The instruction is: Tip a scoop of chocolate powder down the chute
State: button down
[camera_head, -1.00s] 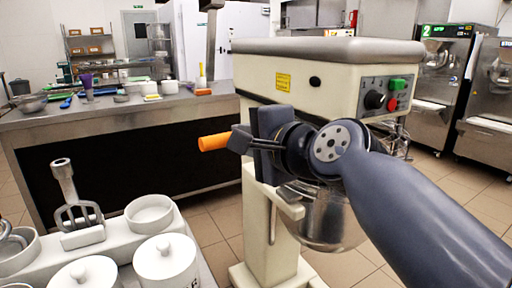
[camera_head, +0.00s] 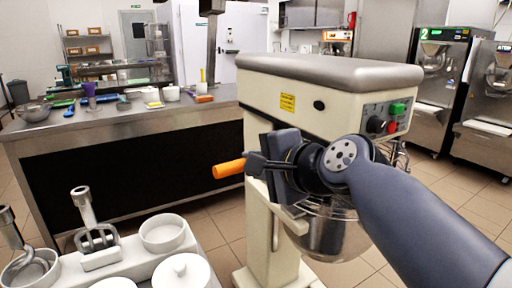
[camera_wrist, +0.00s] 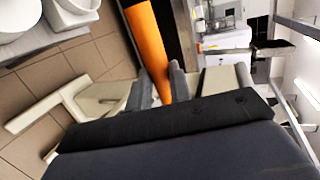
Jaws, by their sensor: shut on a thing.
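My gripper (camera_head: 256,164) is shut on an orange handle (camera_head: 229,168), which points left and lies roughly level in front of the mixer. In the wrist view the orange handle (camera_wrist: 148,45) stands between the two fingers of my gripper (camera_wrist: 160,85). I take it for the scoop's handle; no scoop bowl and no powder show in either view. A cream stand mixer (camera_head: 335,88) stands behind my gripper, with a steel bowl (camera_head: 335,235) low on it, partly hidden by my arm. I cannot make out a chute.
A long counter (camera_head: 120,122) with utensils crosses behind. A batch freezer (camera_head: 440,88) stands at far right. Tiled floor is open between.

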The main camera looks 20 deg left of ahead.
jog(key=shift+w+a+r+g+h+p, duration=0.1)
jog(key=shift+r+g+h+p, duration=0.85)
jog(key=shift+p, duration=4.05)
jog(key=h+p, duration=0.1)
jog(key=p, duration=0.4)
jog(key=g+h+p, duration=0.1)
jog(key=p, duration=0.4)
jog(key=a+g+h+p, duration=0.1)
jog(key=h+p, duration=0.1)
jog(key=p, duration=0.4)
jog(key=shift+w+r+g, duration=0.25)
jog(key=shift+w+r, duration=0.05)
jog(key=shift+w, duration=0.05)
jog(key=h+p, duration=0.1)
jog(key=p, duration=0.2)
jog(key=shift+w+m+g, duration=0.1)
jog(key=shift+m+g, duration=0.2)
jog(key=p, duration=0.3)
jog(key=shift+a+r+h, duration=0.1)
jog(key=shift+a+h, duration=0.05)
jog(key=shift+h, duration=0.2)
jog(key=g+p, duration=0.1)
jog(key=p, duration=0.2)
jog(key=shift+w+a+h, duration=0.1)
jog(key=shift+w+h, duration=0.05)
jog(key=shift+h, duration=0.25)
